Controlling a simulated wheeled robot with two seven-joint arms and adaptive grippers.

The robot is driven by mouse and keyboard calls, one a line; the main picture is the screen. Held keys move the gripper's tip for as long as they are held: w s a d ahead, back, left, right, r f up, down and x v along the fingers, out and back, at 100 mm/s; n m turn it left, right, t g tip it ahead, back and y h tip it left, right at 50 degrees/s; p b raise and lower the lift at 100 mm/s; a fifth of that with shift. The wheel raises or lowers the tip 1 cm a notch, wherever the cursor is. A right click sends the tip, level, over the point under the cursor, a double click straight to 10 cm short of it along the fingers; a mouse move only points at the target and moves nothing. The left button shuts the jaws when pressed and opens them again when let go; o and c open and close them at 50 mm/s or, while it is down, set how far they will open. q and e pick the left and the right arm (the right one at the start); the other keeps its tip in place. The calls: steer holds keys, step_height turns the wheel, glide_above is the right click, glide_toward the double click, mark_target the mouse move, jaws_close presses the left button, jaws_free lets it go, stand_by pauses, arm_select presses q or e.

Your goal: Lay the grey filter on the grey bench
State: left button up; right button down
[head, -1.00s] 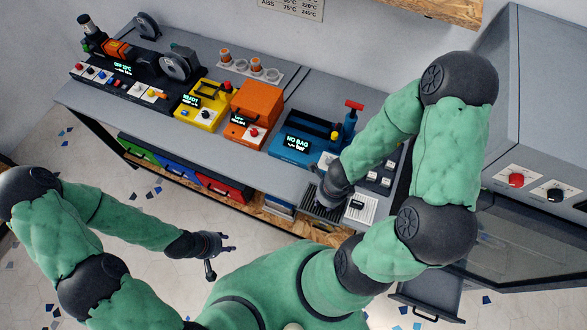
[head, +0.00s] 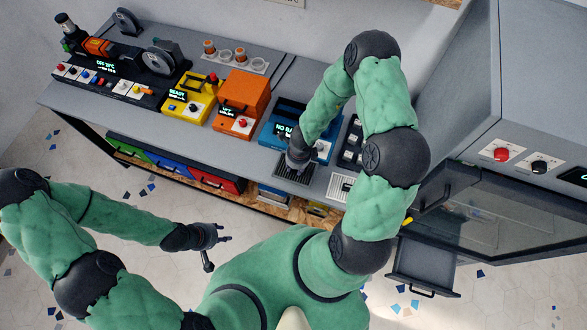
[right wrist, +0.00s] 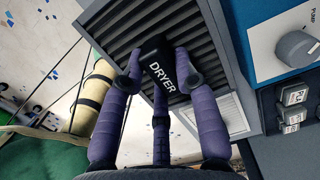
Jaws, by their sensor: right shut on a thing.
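The grey filter (right wrist: 108,36) is a dark slatted panel in a grey frame, with a black tab marked DRYER (right wrist: 165,72). My right gripper (right wrist: 160,80) is shut on that tab. In the head view the filter (head: 293,172) is at the front edge of the grey bench (head: 150,122), in front of the blue machine, partly under my right gripper (head: 297,160). I cannot tell whether it touches the bench top. My left gripper (head: 222,238) is open and empty, low in front of the bench.
A white slatted panel (head: 340,187) lies right of the filter. The blue machine (head: 268,133), orange box (head: 245,100) and yellow unit (head: 195,92) stand along the bench. An open drawer (head: 425,268) juts out under the cabinet at right. The front strip at left is clear.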

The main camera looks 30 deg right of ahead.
steer(key=shift+w+f, duration=0.5)
steer(key=shift+f, duration=0.15)
steer(key=shift+w+f+b, duration=0.15)
steer(key=shift+f+b, duration=0.15)
steer(key=shift+f, duration=1.3)
steer(key=shift+f, duration=0.15)
steer(key=c, duration=0.9)
jaws_free()
